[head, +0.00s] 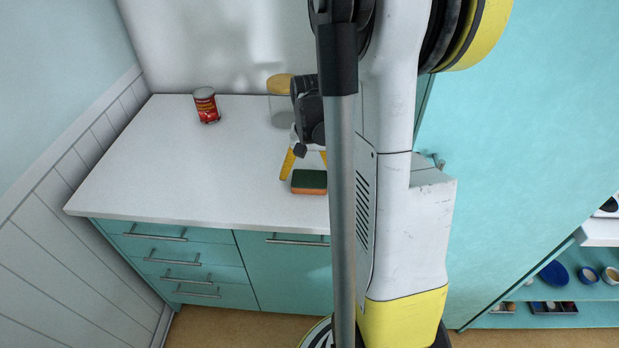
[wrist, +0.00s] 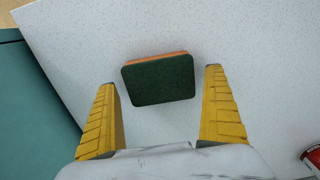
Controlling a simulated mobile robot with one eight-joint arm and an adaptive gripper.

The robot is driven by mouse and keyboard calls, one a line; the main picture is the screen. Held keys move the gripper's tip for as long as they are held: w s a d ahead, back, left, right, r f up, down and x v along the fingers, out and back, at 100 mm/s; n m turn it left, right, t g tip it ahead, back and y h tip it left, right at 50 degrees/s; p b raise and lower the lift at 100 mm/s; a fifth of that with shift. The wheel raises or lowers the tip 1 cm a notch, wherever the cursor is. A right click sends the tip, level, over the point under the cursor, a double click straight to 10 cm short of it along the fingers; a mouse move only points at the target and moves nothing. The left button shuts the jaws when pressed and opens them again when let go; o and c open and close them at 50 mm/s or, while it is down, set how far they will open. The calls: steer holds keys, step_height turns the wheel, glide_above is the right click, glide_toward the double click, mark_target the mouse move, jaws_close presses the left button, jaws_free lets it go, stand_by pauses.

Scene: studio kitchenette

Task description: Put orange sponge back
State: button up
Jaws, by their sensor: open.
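The orange sponge (head: 309,190) lies on the white countertop near its front edge in the head view, dark green scouring side up with an orange edge showing. In the wrist view the sponge (wrist: 159,80) lies just beyond and between the fingertips. My gripper (head: 304,172) is above the counter by the sponge, with yellow fingers. In the wrist view my gripper (wrist: 160,92) has its fingers spread wide on both sides, with nothing held. My column and arm hide part of the counter's right side in the head view.
A red can (head: 206,106) stands at the back left of the countertop (head: 150,170). A clear jar with a yellowish lid (head: 280,84) stands at the back, behind my gripper. Teal drawers (head: 185,262) are below. Open shelves (head: 590,290) hold bowls at the right. The left counter is clear.

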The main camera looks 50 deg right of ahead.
mark_target(310, 178)
step_height(310, 178, up, 11)
steer(key=p, duration=0.3)
steer(key=s+a+r+n+t, duration=0.1)
steer(key=a+r+n+t, duration=0.1)
steer(key=a, duration=0.6)
steer(key=s+a+r+n+t, duration=0.2)
steer(key=a+n, duration=0.2)
steer(key=a, duration=0.5)
steer(key=s+a+r+n+t, duration=0.2)
steer(key=a+r+n+t, duration=0.1)
steer(key=a, duration=0.5)
steer(key=shift+s+a+n, duration=0.25)
steer(key=shift+n, duration=0.15)
step_height(310, 178, down, 2)
steer(key=shift+f+b, duration=0.1)
steer(key=shift+b, duration=0.8)
